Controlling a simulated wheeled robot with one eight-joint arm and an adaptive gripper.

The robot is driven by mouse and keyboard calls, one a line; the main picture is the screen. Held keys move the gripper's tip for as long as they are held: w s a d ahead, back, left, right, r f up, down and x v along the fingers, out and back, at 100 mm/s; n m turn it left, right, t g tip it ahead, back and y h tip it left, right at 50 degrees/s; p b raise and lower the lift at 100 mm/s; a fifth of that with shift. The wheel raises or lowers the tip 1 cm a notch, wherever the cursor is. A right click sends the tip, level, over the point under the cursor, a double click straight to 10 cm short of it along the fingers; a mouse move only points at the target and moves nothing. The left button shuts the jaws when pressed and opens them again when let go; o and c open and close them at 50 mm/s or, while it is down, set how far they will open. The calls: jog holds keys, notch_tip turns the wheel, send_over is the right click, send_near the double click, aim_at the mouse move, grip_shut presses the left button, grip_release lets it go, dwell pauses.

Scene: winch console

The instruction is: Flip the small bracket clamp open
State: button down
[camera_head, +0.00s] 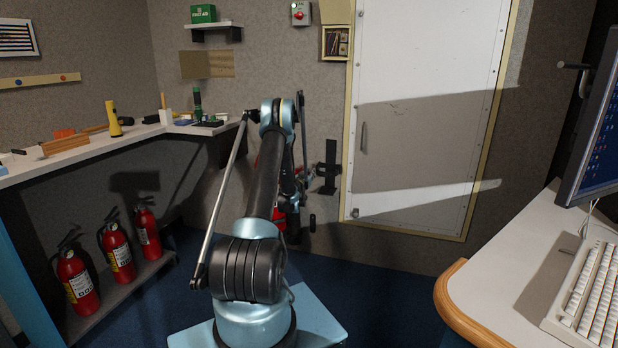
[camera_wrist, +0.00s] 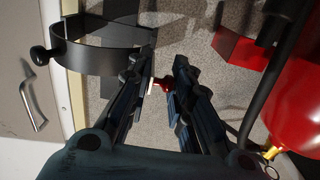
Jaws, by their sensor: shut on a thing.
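A black bracket (camera_head: 328,172) is fixed to the wall left of the white door. In the wrist view its curved black clamp band (camera_wrist: 95,60) stands out from the wall, with a round black knob (camera_wrist: 40,53) at its left side. My gripper (camera_wrist: 160,68) is just right of the band, its left finger overlapping the band's right end in the picture. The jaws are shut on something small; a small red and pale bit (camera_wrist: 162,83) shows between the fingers. What they hold is not clear. In the head view my arm hides most of the gripper.
The door handle (camera_wrist: 34,96) is at the left. A desk (camera_head: 500,265) stands at right; several extinguishers (camera_head: 117,254) stand at left.

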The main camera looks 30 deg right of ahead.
jog(key=shift+w+a+m+g+h, duration=0.2)
jog(key=shift+w+m+g+h, duration=0.4)
jog(key=shift+m+g, duration=0.55)
jog(key=shift+w+a+m+g+h, duration=0.15)
jog(key=shift+w+m+g+h, duration=0.5)
jog(key=shift+g, duration=0.95)
jog(key=shift+w+a+m+g+h, duration=0.2)
jog(key=shift+w+m+g+h, duration=0.35)
jog(key=shift+m+g, duration=0.7)
jog(key=shift+g, duration=0.3)
jog(key=c, duration=1.5)
grip_release()
jog(key=shift+s, duration=0.15)
jog(key=a, duration=0.4)
jog(key=s+a, duration=0.1)
jog(key=a, duration=0.6)
jog(key=shift+s+a, duration=0.4)
